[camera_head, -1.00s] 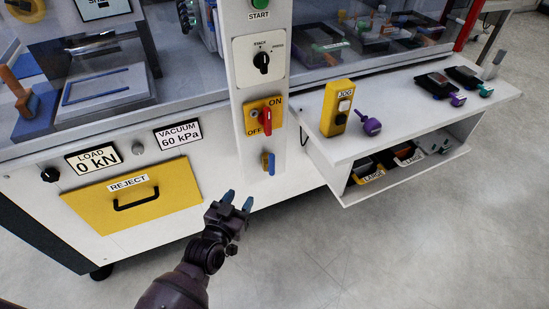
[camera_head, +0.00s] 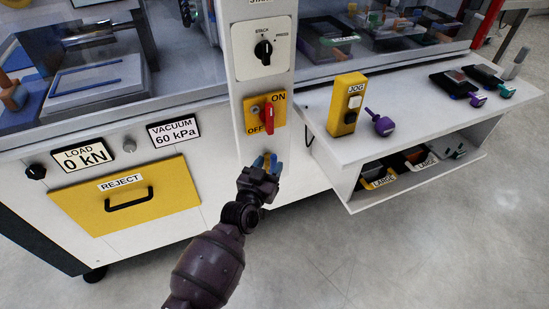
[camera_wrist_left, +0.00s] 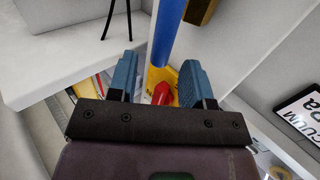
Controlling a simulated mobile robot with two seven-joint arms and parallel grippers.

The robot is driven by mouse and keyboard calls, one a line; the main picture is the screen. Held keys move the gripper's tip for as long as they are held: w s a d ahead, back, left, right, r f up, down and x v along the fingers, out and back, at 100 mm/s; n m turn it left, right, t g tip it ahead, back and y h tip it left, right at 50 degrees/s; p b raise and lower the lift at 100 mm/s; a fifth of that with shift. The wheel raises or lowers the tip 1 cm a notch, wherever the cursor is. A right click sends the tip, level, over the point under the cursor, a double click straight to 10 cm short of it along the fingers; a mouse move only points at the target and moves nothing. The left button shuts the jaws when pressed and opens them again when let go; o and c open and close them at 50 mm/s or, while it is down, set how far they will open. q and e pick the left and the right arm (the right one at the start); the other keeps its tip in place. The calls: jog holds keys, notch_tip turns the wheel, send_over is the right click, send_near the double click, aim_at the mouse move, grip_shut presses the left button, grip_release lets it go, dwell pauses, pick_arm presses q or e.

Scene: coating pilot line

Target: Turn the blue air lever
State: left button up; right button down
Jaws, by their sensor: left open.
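The blue air lever (camera_head: 267,158) is on the white column below the yellow ON/OFF plate, mostly hidden by my left gripper. In the left wrist view the lever (camera_wrist_left: 168,35) is a blue bar running down from the top edge, in line with the gap between the fingers. My left gripper (camera_head: 268,166) is open at the lever, its blue fingertips apart; it also shows in the left wrist view (camera_wrist_left: 158,76). I cannot tell whether either finger touches the lever. My right gripper is not in view.
A red switch (camera_head: 267,119) sits just above the lever, with a black selector knob (camera_head: 263,49) higher up. A yellow jog box (camera_head: 347,104) and a purple-handled tool (camera_head: 381,124) stand on the shelf at right. The yellow reject drawer (camera_head: 165,195) is at left.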

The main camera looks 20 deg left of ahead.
aim_at(272, 161)
pick_arm(q)
jog(key=w, duration=0.2)
jog(key=shift+w+d+f, duration=0.15)
jog(key=shift+w+d, duration=0.05)
jog(key=shift+w, duration=0.15)
jog(key=shift+w+b, duration=0.3)
jog(key=shift+w, duration=0.05)
grip_shut()
